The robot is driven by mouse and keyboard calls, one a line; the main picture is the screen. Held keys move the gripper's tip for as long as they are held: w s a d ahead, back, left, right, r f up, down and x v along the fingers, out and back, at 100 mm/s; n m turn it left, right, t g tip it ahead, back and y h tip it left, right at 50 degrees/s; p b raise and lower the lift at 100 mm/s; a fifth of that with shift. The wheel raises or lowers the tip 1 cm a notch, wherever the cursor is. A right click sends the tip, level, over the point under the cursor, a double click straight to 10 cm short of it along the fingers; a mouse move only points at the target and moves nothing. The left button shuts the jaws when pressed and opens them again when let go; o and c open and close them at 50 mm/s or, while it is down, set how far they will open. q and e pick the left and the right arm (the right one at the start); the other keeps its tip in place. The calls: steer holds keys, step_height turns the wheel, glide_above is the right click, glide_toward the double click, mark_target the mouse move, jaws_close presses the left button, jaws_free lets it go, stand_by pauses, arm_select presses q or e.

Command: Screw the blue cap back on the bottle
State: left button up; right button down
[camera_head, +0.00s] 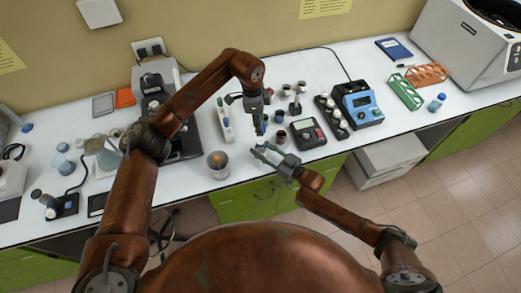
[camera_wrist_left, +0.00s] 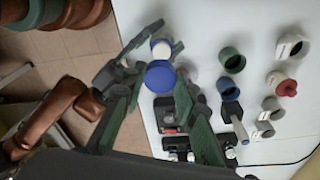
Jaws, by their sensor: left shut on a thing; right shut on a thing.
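My left gripper (camera_head: 259,126) points down over the front of the bench. It is shut on the blue cap (camera_wrist_left: 160,76), which sits between its fingertips in the left wrist view. My right gripper (camera_head: 264,151) is just below it and reaches in from the right. It is shut on the small white bottle (camera_wrist_left: 160,48), whose side shows between its fingers (camera_wrist_left: 153,50). The cap and bottle are close together, with the cap nearer the wrist camera. I cannot tell whether they touch. In the head view both are small and mostly hidden by the fingers.
Open jars stand close by, one with a green rim (camera_wrist_left: 232,60) and one with a blue rim (camera_wrist_left: 227,88). A dark meter (camera_head: 308,133) is to the right. A glass beaker (camera_head: 218,165) stands left near the front edge. A blue device (camera_head: 358,104) is further right.

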arm_select(q)
glide_above(260, 148)
steer(key=w, duration=0.2)
steer(key=shift+s+f, duration=0.2)
steer(key=shift+f, duration=2.3)
steer(key=shift+f, duration=0.9)
steer(key=shift+f, duration=0.55)
steer(key=shift+m, duration=0.3)
